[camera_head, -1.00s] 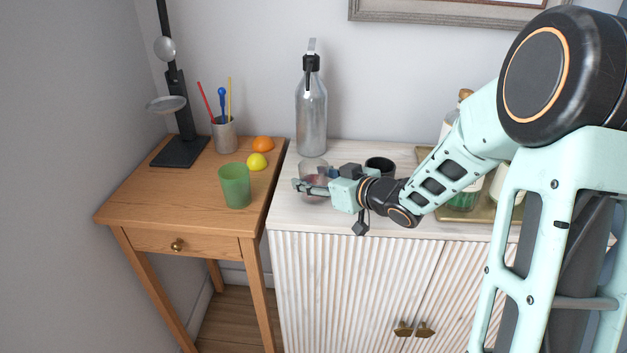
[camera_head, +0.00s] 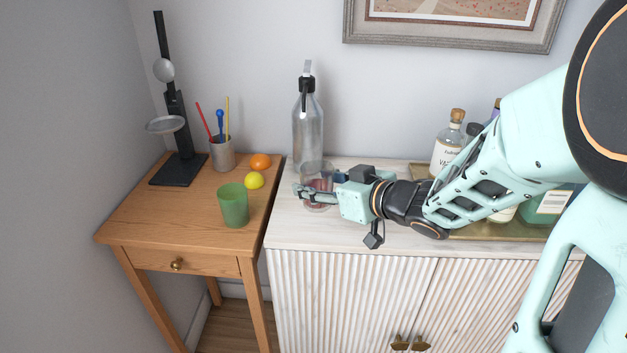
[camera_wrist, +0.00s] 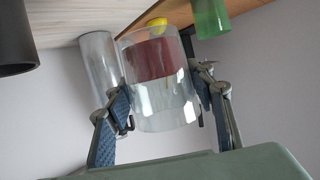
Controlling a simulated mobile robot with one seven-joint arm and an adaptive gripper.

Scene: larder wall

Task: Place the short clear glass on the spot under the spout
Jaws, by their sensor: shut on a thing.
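The short clear glass (camera_head: 318,178) is held between the fingers of my gripper (camera_head: 316,191) above the pale cabinet top. It fills the middle of the wrist view (camera_wrist: 160,95), where the picture is upside down. Its lower part shows dark red; I cannot tell whether this is contents or something seen through it. A silvery siphon bottle (camera_head: 308,130) with a black head and spout (camera_head: 305,90) stands close behind the glass. Its body also shows in the wrist view (camera_wrist: 97,62). The spot under the spout is not clearly visible. I cannot tell whether the glass touches the cabinet.
A green cup (camera_head: 233,206), lemon (camera_head: 254,181), orange (camera_head: 260,161), stirrer holder (camera_head: 222,154) and black stand (camera_head: 180,170) occupy the wooden table (camera_head: 150,222). Bottles stand on a tray (camera_head: 490,232) at right. A dark cup (camera_wrist: 14,40) shows in the wrist view.

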